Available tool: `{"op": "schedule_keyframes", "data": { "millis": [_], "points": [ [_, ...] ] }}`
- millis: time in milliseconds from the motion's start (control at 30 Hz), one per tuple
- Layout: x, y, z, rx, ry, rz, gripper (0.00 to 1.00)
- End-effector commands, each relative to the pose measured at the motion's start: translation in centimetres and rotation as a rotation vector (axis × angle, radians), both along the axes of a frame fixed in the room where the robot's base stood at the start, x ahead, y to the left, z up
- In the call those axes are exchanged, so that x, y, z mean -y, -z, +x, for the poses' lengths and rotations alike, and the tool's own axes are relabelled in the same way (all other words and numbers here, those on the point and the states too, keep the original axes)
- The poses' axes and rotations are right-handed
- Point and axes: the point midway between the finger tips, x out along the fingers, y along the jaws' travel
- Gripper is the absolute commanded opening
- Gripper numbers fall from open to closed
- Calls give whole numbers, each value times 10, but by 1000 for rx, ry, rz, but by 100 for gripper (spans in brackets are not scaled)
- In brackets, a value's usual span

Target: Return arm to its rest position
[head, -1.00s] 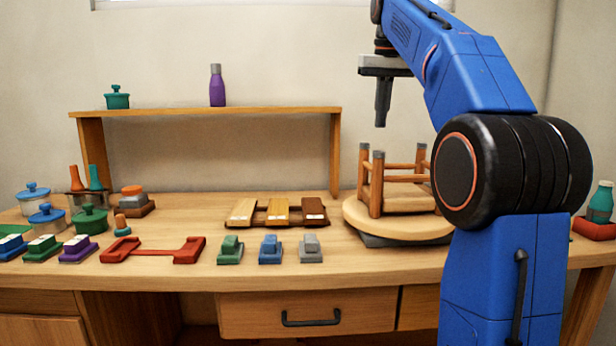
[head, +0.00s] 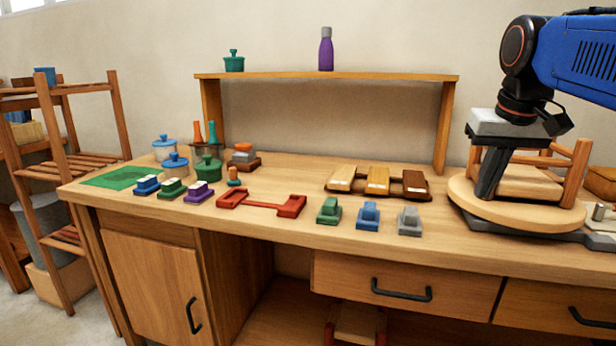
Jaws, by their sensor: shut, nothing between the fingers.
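My blue arm reaches in from the upper right of the head view. My gripper (head: 487,186) points down, its dark fingers shut with nothing between them. In the picture it overlaps the upturned wooden seat frame (head: 572,165) on the round wooden turntable (head: 500,216); I cannot tell whether it touches anything. The gripper hides part of the seat frame and turntable.
The workbench (head: 265,222) holds a red cradle (head: 233,199), three small blocks in green (head: 329,211), blue and grey, a rack of wooden pieces (head: 378,181), and lidded jars at left. A shelf (head: 330,76) bears a purple bottle (head: 326,50) and a green pot (head: 234,61).

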Motion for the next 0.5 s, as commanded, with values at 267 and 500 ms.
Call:
{"op": "schedule_keyframes", "data": {
  "millis": [267, 500],
  "points": [
    [-29, 104, -70, 40, -58, -4, 0],
    [-45, 200, -128, 76, -104, -6, 0]
  ]
}}
